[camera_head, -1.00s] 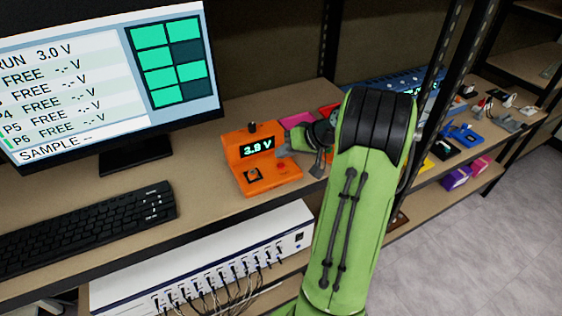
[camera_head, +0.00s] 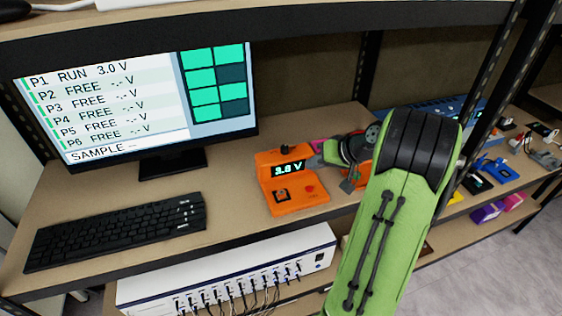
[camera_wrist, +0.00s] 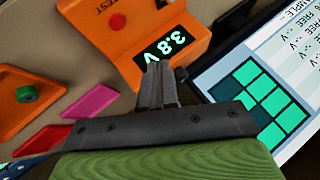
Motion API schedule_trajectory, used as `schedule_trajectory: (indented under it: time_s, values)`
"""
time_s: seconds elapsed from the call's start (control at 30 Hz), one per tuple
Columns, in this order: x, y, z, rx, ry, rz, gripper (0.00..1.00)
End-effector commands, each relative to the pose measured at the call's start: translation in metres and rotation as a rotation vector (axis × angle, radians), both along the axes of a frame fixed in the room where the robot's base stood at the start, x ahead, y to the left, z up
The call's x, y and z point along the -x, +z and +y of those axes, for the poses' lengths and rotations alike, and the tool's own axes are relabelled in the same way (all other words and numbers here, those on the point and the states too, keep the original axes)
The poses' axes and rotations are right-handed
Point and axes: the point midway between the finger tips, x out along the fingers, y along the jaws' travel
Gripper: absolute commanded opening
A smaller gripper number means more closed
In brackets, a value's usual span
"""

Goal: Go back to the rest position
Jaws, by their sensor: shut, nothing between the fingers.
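My gripper shows in the wrist view (camera_wrist: 160,85) with its two fingers together and nothing between them. In that view the fingertips overlap the orange tester's display, and I cannot tell the gap between them. In the head view my gripper (camera_head: 347,186) is to the right of the orange tester (camera_head: 297,198), partly hidden by my green arm. The tester stands on the bench, has a red button and reads about 3.8 V. A small dark square part sits on its front face in the head view.
A monitor (camera_head: 150,138) and a black keyboard (camera_head: 115,230) occupy the left of the bench. A white multi-port unit (camera_head: 225,270) with cables is on the shelf below. Dark rack posts (camera_head: 495,90) stand at the right. Pink and orange trays (camera_wrist: 88,100) lie beside the tester.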

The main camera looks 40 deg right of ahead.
Motion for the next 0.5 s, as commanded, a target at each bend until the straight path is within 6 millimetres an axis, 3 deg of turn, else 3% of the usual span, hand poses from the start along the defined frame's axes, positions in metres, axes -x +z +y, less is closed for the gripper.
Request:
schedule_trajectory:
  time_s: [0.17,0.27,0.37,0.5]
  values:
    - [0.000,0.000,0.000,0.001,0.001,0.000,0.00]
    - [-0.005,0.010,0.018,0.025,0.028,0.015,0.00]
    - [-0.009,0.036,0.072,0.102,0.100,0.069,0.00]
    - [0.019,0.069,0.165,0.241,0.201,0.154,0.00]
